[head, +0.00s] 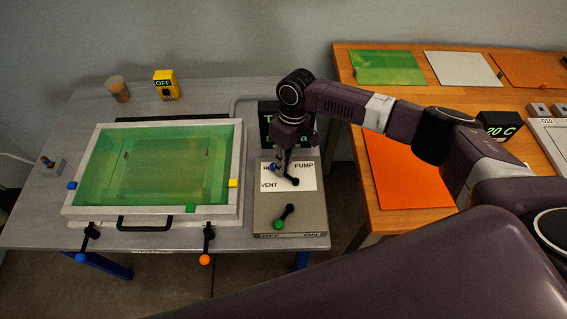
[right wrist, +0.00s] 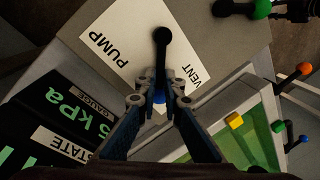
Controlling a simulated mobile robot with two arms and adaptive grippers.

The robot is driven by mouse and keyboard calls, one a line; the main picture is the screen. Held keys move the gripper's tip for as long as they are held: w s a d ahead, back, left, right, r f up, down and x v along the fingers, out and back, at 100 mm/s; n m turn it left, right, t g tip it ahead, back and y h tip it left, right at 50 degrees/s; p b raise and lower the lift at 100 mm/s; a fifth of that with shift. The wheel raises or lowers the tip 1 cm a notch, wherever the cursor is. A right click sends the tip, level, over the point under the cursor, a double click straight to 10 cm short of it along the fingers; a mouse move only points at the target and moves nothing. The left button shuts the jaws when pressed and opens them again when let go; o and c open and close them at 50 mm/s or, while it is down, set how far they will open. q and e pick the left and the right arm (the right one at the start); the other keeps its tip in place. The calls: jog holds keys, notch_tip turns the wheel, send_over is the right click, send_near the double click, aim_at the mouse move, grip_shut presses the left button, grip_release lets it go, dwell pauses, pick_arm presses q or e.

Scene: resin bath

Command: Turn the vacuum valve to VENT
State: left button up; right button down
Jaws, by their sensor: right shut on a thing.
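The vacuum valve is a black lever with a blue knob on a white label plate (head: 308,184) marked PUMP at upper right and VENT at lower left. A third label, starting with H, is mostly hidden. The lever's black pivot end (head: 294,182) is at the lower right; its blue knob (head: 273,167) points up-left toward the H label. My right gripper (head: 279,168) is shut on the knob from above. In the right wrist view the fingertips (right wrist: 160,98) close around the blue knob, with the black lever (right wrist: 162,62) running away from them. My left gripper is not in view.
A green-knobbed lever (head: 284,216) sits just in front, by OFF and ON labels. A dark display (head: 268,122) stands behind the valve. The framed green resin bath (head: 240,150) is to the left. An orange sheet (head: 400,170) lies on the wooden table at right.

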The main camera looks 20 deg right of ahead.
aim_at(278, 183)
jog(key=n, duration=0.1)
jog(key=a+n, duration=0.1)
jog(key=s+n+p, duration=0.1)
jog(key=n, duration=0.1)
jog(key=shift+a+r+g, duration=0.1)
jog(key=shift+a+g, duration=0.15)
jog(key=shift+g, duration=0.05)
jog(key=n, duration=0.1)
jog(key=s+n+h+p, duration=0.1)
jog(key=n, duration=0.1)
jog(key=shift+s+a, duration=0.1)
jog(key=shift+a, duration=0.25)
jog(key=c, duration=2.1)
grip_release()
jog(key=shift+s, duration=0.1)
jog(key=shift+o, duration=0.3)
jog(key=shift+r, duration=0.35)
notch_tip(278, 183, up, 11)
jog(key=w, duration=0.2)
jog(key=shift+w+d+f, duration=0.15)
jog(key=shift+w+d, duration=0.05)
jog(key=shift+d, duration=0.25)
